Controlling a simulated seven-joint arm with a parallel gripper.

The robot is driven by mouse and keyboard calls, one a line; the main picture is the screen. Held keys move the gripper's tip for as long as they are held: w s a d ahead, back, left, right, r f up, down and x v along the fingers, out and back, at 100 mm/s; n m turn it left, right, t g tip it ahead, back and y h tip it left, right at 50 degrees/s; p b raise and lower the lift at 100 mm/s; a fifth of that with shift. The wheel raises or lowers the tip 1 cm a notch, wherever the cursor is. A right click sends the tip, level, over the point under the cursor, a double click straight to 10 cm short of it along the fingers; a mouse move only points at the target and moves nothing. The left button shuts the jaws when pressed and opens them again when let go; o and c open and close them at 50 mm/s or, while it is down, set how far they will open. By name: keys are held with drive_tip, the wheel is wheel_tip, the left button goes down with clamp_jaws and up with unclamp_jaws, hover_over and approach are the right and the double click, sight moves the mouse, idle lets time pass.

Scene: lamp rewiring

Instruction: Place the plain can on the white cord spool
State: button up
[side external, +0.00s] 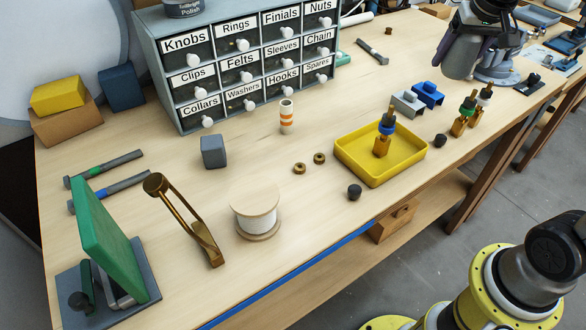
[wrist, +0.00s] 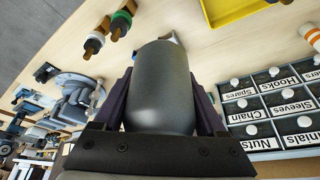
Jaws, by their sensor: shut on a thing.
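The plain can (wrist: 162,88) is dark grey and smooth, and fills the middle of the wrist view. My gripper (wrist: 163,108) is shut on it, one finger on each side. In the side external view the can (side external: 461,56) is at the top right, tilted, in my gripper (side external: 474,38). It appears to be held above the table, but its exact height is hard to tell. The white cord spool (side external: 255,221) stands upright near the table's front edge, left of centre. Its wooden top disc is bare. The spool does not show in the wrist view.
A yellow tray (side external: 349,166) holding a lamp socket lies between the can and spool. Blue and grey brackets (side external: 428,93) and more sockets stand right of it. A labelled drawer cabinet (side external: 210,100) is behind. A bronze arm (side external: 183,215) stands close left of the spool.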

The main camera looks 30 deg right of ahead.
drive_tip(key=a+r+n+y, duration=0.3)
drive_tip(key=a+n, duration=0.4)
drive_tip(key=a, duration=1.5)
drive_tip(key=s+a+r+n+y, duration=0.1)
drive_tip(key=s+a+n, duration=0.25)
drive_tip(key=a, duration=0.35)
drive_tip(key=s+a+r+n+y, duration=0.15)
drive_tip(key=s+a, duration=0.25)
drive_tip(key=a, duration=0.4)
approach(240, 187)
drive_tip(key=shift+w+a+f+n+h, duration=0.3)
drive_tip(key=shift+w+a+f+h, duration=0.1)
drive_tip(key=shift+w+f, duration=0.1)
drive_tip(key=shift+w+a+f, duration=0.25)
drive_tip(key=shift+f, duration=0.2)
drive_tip(key=shift+s+x, duration=0.2)
drive_tip(key=shift+x, duration=0.65)
drive_tip(key=shift+s+x, duration=0.2)
drive_tip(key=shift+x, duration=0.65)
drive_tip(key=shift+d+f, duration=0.1)
drive_tip(key=shift+f, duration=0.15)
